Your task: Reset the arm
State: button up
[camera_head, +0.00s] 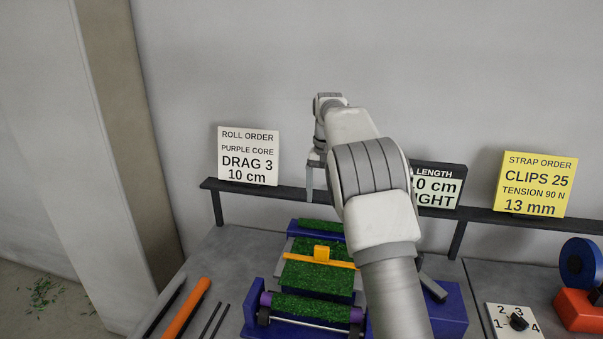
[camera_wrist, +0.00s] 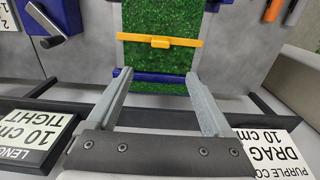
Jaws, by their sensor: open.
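My arm (camera_head: 372,190) reaches up across the middle of the head view. My gripper (camera_head: 309,182) is at its far end near the back wall, above the shelf rail, pointing down. In the wrist view my gripper (camera_wrist: 158,77) shows two grey fingers spread apart with nothing between them. Beyond the fingertips lies a blue-framed device with a green grass-like bed (camera_wrist: 157,55) and an orange bar (camera_wrist: 158,42) across it. The same green bed (camera_head: 312,278) and orange bar (camera_head: 320,257) show in the head view, below and apart from my gripper. My arm hides part of the device's right side.
A white sign (camera_head: 249,157), a black-framed sign (camera_head: 437,186) and a yellow sign (camera_head: 535,184) stand along the back rail (camera_head: 290,192). An orange rod (camera_head: 187,308) lies left on the bench. A numbered dial plate (camera_head: 513,320) and a blue reel (camera_head: 580,263) are at right.

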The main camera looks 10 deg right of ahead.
jog(key=s+r+n+t, duration=0.1)
jog(key=s+r, duration=0.6)
jog(key=s, duration=0.2)
jog(key=s+r+n+t, duration=0.1)
jog(key=s+r+t, duration=0.1)
jog(key=s+r, duration=0.6)
jog(key=s+a+f+n+t, duration=0.1)
jog(key=s+f, duration=0.3)
jog(key=s, duration=0.7)
jog(key=s+a+f+n+t, duration=0.1)
jog(key=s+f, duration=0.3)
jog(key=s, duration=0.8)
jog(key=shift+f, duration=0.15)
